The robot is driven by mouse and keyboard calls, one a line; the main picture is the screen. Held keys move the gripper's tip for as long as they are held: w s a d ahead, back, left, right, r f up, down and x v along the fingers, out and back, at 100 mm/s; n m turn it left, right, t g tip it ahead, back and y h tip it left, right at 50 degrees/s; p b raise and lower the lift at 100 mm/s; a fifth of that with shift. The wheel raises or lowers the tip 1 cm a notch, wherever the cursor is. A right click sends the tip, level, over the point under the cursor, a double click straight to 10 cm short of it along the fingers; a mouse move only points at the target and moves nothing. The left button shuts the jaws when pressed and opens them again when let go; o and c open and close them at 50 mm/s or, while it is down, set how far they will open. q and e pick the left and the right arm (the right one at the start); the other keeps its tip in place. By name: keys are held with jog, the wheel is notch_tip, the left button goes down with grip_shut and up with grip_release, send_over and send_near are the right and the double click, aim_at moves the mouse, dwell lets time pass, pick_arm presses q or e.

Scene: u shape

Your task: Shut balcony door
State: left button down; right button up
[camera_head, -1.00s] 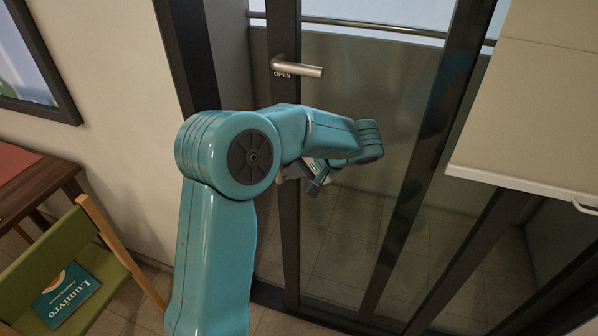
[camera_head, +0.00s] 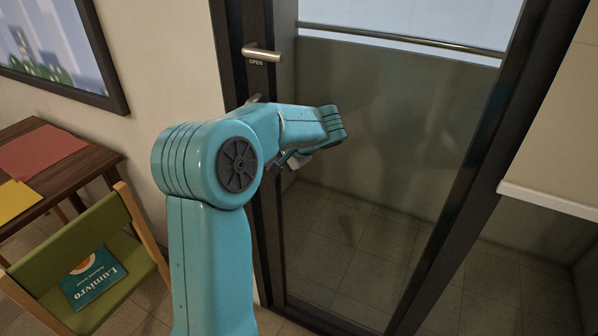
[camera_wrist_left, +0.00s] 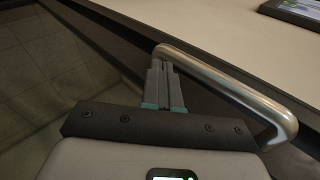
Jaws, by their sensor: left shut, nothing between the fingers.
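The balcony door is a glass panel (camera_head: 370,150) in a dark frame. In the head view its handle side stands right up against the dark jamb on its left; I cannot tell whether it is fully latched. A silver lever handle (camera_head: 262,53), marked OPEN below, sits on the door's dark stile. My left gripper (camera_head: 290,162) is low against the door, partly hidden by my arm. In the left wrist view, the gripper (camera_wrist_left: 162,72) is shut and empty, its tips at one end of a silver handle (camera_wrist_left: 230,88); contact is unclear. My right gripper is out of view.
A green chair (camera_head: 95,255) with a book on it and a brown table (camera_head: 95,165) stand at the left. A framed picture (camera_head: 60,50) hangs on the left wall. A white-edged panel (camera_head: 550,197) juts in at the right.

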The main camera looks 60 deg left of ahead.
pick_arm(q)
jog(key=s+a, duration=0.1)
jog(key=a, duration=0.1)
jog(key=s+a, duration=0.2)
jog(key=shift+r, duration=0.15)
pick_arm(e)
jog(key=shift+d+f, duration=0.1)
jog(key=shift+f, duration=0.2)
pick_arm(q)
jog(key=shift+r, duration=0.1)
